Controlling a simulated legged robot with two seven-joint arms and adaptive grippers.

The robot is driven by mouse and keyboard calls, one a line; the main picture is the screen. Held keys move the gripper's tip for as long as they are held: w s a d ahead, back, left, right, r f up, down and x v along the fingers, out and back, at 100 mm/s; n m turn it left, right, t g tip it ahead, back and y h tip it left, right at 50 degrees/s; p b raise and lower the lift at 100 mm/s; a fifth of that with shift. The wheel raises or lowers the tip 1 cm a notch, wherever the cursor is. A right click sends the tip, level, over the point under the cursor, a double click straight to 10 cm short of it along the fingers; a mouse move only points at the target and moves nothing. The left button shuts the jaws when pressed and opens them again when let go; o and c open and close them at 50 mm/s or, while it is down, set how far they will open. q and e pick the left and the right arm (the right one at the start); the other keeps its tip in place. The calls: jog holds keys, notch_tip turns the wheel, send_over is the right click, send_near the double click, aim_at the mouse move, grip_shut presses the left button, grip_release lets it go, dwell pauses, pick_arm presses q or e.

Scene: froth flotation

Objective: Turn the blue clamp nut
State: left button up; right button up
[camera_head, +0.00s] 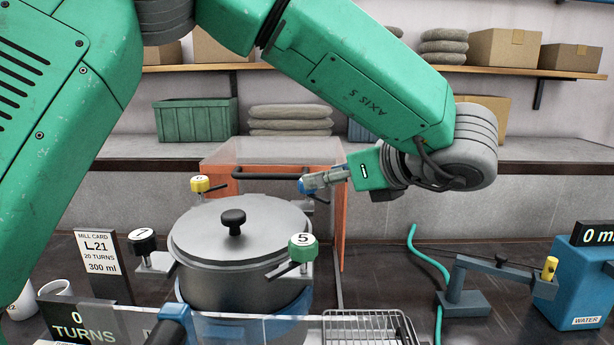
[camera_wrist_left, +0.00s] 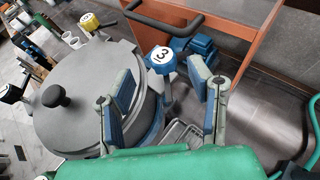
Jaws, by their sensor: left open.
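The blue clamp nut, with a white top marked 3, stands at the rim of the grey lidded pot in the left wrist view (camera_wrist_left: 162,58). In the head view only a small blue part of the nut (camera_head: 303,186) shows at my fingertips, behind the pot's right side. My left gripper (camera_head: 318,180) reaches it from the right. In the left wrist view its two blue-padded fingers (camera_wrist_left: 163,82) are apart, with the nut between and slightly beyond the tips. I see no clear contact. The grey pot (camera_head: 230,285) has a black-knobbed lid. My right gripper is not in view.
Other clamp nuts on the pot are black (camera_head: 141,241), yellow (camera_head: 201,184) and green (camera_head: 303,246). An orange frame with a clear panel (camera_head: 270,152) stands close behind. A wire rack (camera_head: 368,328) and a blue water container (camera_head: 572,290) are at right.

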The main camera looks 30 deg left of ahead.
aim_at(314, 191)
pick_arm(q)
jog(key=x, duration=0.4)
jog(key=shift+w+a+f+p, duration=0.1)
jog(key=shift+w+a+p, duration=0.15)
jog(key=shift+a+p, duration=0.15)
jog(key=shift+f, duration=0.1)
jog(key=shift+w+d+f, duration=0.1)
jog(key=shift+w+d, duration=0.05)
jog(key=shift+d, duration=0.2)
jog(key=shift+a, duration=0.35)
jog(key=shift+a+f, duration=0.2)
jog(key=shift+a, duration=0.4)
grip_shut()
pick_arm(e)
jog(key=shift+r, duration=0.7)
